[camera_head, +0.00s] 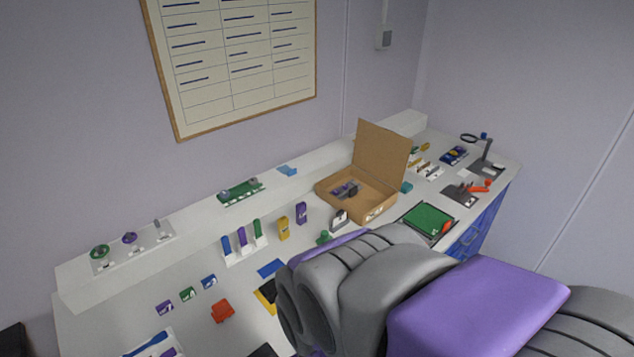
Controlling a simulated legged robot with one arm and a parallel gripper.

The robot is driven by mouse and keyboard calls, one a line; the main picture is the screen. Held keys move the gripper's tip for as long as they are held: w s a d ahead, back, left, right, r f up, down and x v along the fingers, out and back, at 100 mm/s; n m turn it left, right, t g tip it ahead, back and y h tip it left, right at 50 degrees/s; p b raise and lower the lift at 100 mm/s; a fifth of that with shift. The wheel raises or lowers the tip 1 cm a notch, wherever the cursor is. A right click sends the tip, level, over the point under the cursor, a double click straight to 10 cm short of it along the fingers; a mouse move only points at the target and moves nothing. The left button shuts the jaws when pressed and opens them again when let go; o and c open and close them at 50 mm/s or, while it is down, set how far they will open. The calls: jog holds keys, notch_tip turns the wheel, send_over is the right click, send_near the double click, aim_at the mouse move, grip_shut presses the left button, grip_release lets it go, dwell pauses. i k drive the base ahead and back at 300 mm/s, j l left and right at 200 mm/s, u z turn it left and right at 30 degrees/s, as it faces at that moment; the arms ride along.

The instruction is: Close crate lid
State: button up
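The crate (373,209) is a brown box on the white bench, right of the middle of the view. Its lid (382,155) stands up and open, hinged on the crate's far right side. A dark grey and purple object (346,190) lies inside the crate. My grey and purple arm fills the lower right of the view, in front of the bench. My gripper cannot be made out; the arm's end is not shown clearly.
A green tray (427,220) lies right of the crate. Purple and yellow blocks (283,229) and a rack of coloured sticks (243,244) stand to its left. Tools with orange handles (478,187) lie at the right end. A raised ledge runs along the wall.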

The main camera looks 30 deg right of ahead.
aim_at(383, 153)
jog(key=k+l, duration=0.1)
jog(key=l, duration=0.35)
jog(key=l+u, duration=0.1)
jog(key=l, duration=0.4)
jog(key=k+l, duration=0.15)
jog(key=l, duration=0.3)
jog(key=k+l, duration=0.1)
jog(key=l, duration=0.35)
jog(key=k+l+u, duration=0.1)
jog(key=l, duration=0.35)
